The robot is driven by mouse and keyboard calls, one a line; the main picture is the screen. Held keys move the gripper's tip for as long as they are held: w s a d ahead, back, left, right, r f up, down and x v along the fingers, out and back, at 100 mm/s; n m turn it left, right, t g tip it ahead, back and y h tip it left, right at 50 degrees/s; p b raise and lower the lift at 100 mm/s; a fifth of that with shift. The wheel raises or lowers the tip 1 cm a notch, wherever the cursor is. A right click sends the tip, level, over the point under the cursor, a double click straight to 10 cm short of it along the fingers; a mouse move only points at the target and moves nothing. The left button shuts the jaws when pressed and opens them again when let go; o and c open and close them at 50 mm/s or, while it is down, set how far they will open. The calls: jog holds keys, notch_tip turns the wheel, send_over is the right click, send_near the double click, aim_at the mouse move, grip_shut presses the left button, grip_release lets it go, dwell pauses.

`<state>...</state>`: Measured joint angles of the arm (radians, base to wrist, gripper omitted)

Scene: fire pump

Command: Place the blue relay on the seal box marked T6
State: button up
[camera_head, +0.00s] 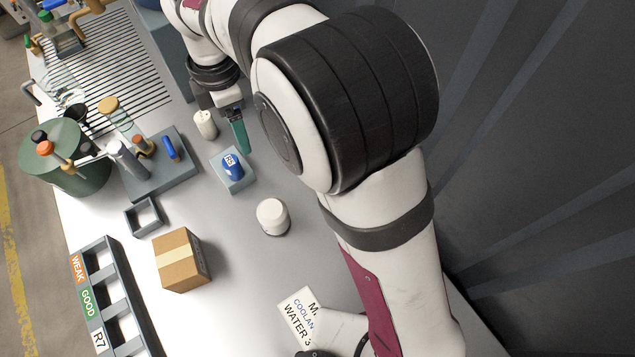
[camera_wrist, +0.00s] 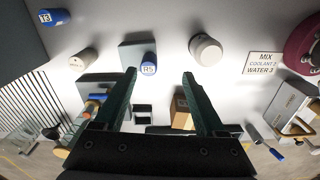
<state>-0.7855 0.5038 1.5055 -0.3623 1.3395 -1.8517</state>
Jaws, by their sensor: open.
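A blue cylindrical part with a white label reading R5 (camera_head: 232,165) stands on a small grey-blue block (camera_head: 240,183). It also shows in the wrist view (camera_wrist: 149,64), beyond and between my finger tips. Another blue part (camera_wrist: 53,17) with a white label, perhaps T3 or 13, is at the wrist view's top left. I cannot tell which blue part is the relay. No T6 mark is legible, so I cannot identify the seal box. My gripper (camera_wrist: 158,75) is open and empty; in the head view its green finger (camera_head: 240,135) is just behind the R5 part.
Two white cylinders (camera_head: 205,124) (camera_head: 273,217) stand near the block. A cardboard box (camera_head: 182,258), a small square frame (camera_head: 144,217) and a rack labelled WEAK, GOOD and R7 (camera_head: 107,290) are nearer. A tool block (camera_head: 165,178) and green drum (camera_head: 65,160) are left. Bare table surrounds the block.

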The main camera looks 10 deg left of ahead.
jog(key=s+d+r+m, duration=0.2)
jog(key=d+r+m, duration=0.1)
jog(key=d+m, duration=0.45)
jog(key=s+d+r+m, duration=0.25)
jog(key=d+m, duration=0.35)
jog(key=d, duration=0.3)
jog(key=s+d+f+m+y, duration=0.1)
jog(key=s+d+f+m, duration=0.1)
jog(key=s+d+m, duration=0.9)
jog(key=s+m, duration=0.2)
jog(key=m, duration=0.5)
jog(key=shift+s+f+y, duration=0.2)
jog(key=shift+f+y, duration=0.1)
jog(key=shift+f, duration=0.1)
